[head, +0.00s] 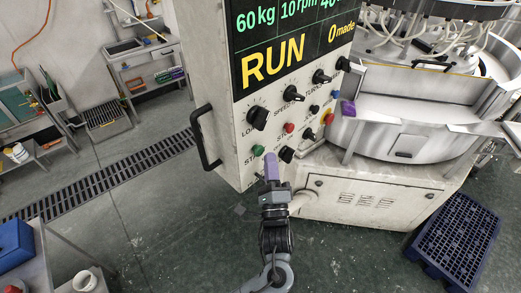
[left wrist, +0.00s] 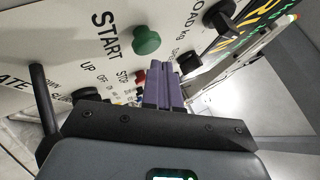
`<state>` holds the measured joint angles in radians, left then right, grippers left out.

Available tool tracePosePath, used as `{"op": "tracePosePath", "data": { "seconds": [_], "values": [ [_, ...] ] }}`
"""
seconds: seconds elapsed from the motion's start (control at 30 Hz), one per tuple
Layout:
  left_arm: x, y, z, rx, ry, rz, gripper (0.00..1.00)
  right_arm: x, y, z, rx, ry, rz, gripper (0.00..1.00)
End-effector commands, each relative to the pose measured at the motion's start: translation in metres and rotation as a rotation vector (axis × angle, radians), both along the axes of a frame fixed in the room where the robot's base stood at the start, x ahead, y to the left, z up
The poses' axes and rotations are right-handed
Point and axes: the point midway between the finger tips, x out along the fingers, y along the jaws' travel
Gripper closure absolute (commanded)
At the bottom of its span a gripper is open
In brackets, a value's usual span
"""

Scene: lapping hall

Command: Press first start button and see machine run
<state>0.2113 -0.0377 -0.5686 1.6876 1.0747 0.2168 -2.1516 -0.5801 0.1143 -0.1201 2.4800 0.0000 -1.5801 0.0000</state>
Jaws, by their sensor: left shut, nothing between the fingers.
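The control panel (head: 222,120) of the lapping machine carries a green START button (head: 258,150) at its lower left. The button also shows unobstructed in the left wrist view (left wrist: 146,41), beside the word START. The display (head: 290,45) reads RUN, 60 kg, 10 rpm and 0 made. My left gripper (head: 271,158) has purple fingers, shut and empty, pointing up at the panel just right of the green button. In the left wrist view its fingertips (left wrist: 168,66) lie beside the button, not over it. My right gripper is not in view.
A red stop button (head: 289,128), a red-and-yellow button (head: 327,117) and several black knobs (head: 257,118) sit close by. A black handle (head: 206,138) sticks out at the panel's left edge. A blue pallet (head: 452,240) lies at right. The floor below is clear.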

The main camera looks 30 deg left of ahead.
Motion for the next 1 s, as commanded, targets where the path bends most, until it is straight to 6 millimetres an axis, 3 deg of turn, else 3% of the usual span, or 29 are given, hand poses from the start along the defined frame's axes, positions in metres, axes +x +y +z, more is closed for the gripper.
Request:
{"op": "tracePosePath", "data": {
  "seconds": [0.33,0.73,1.0],
  "values": [
    [-0.001,-0.003,0.000,-0.001,0.000,-0.001,1.00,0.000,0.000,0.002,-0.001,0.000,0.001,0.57],
    [-0.011,-0.038,0.001,-0.001,0.000,-0.001,1.00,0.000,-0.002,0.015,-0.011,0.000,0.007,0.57],
    [-0.014,-0.048,0.000,0.001,0.000,0.000,1.00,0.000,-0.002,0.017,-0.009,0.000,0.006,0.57]
  ]
}}
